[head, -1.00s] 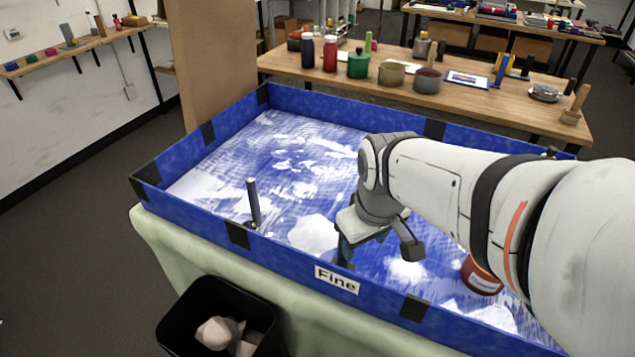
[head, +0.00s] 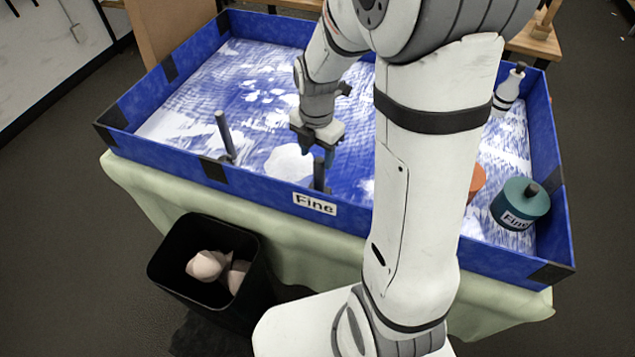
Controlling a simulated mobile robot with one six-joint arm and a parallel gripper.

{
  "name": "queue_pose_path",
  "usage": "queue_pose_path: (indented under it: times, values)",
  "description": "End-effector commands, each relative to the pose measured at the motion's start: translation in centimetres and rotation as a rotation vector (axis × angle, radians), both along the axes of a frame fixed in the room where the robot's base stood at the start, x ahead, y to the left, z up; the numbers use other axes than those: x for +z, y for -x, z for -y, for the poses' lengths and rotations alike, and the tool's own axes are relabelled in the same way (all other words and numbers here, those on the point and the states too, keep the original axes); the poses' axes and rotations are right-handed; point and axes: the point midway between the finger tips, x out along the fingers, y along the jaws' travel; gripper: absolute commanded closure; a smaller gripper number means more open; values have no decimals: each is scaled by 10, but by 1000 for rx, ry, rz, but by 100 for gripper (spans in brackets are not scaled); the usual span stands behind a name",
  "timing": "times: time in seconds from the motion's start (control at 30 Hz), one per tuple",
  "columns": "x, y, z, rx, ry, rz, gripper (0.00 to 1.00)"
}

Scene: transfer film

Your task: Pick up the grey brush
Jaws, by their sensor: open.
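Two dark grey upright handles stand inside the near wall of the blue-walled tray (head: 262,186); either could be the grey brush, and I cannot tell which. The left handle (head: 224,134) leans slightly. The right handle (head: 319,174) is shorter in view and stands just below my gripper (head: 317,154). My gripper points down, open and empty, above and close to the right handle. The bases of both handles are partly hidden, and I cannot tell whether the fingers touch the right one.
A "Fine" label (head: 314,204) is on the tray's near wall. A teal pot (head: 520,203), a white bottle (head: 509,88) and a partly hidden orange container (head: 477,181) are in the tray's right part. A black bin (head: 172,259) with crumpled items stands in front.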

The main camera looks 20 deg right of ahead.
Motion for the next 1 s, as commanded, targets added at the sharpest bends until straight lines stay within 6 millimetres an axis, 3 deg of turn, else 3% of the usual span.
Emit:
queue_pose_path:
  times: [0.5, 0.77, 1.0]
  values:
    - [-65, 4, 5, -2, 0, -3, 49]
    - [-68, 4, 5, -2, 0, 0, 49]
    - [-68, 4, 5, -2, 0, 0, 67]
